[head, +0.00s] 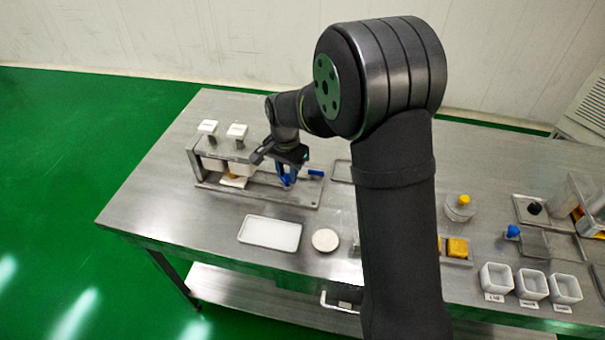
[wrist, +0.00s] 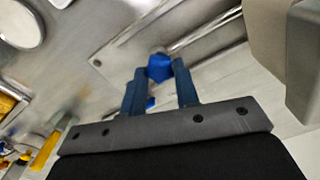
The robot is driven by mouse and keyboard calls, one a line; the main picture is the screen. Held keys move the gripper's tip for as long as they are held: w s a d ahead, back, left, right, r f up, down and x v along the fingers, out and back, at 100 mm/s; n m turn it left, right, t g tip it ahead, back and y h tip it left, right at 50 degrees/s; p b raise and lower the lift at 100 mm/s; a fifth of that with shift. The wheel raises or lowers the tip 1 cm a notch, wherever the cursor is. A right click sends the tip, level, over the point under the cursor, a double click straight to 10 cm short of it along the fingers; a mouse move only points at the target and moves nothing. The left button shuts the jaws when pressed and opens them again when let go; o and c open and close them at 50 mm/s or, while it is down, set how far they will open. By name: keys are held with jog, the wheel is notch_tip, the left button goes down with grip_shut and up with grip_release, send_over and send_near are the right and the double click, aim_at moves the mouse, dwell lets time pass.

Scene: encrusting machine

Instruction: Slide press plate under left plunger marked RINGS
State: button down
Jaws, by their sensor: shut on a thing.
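The press (head: 222,148) stands on the left part of the steel table, with two plungers topped by white blocks. The left plunger top (head: 208,127) and right plunger top (head: 237,131) carry marks too small to read. My gripper (head: 287,182) is right of the plungers, low over the press base. In the wrist view, its blue fingers (wrist: 160,85) are shut on a blue knob (wrist: 159,66), which appears to be the press plate's handle. The press plate itself is hard to make out. A pale piece with yellow (head: 234,180) lies beneath the plungers.
The metal press base (head: 306,197) extends right, with another blue part (head: 316,172) near its far edge. A white tray (head: 270,233) and round white disc (head: 325,240) lie in front. White cups (head: 497,280) stand at right.

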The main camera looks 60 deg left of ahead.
jog(key=shift+s+a, duration=0.35)
jog(key=c, duration=1.1)
grip_release()
notch_tip(320, 180, up, 18)
jog(key=shift+f, duration=0.25)
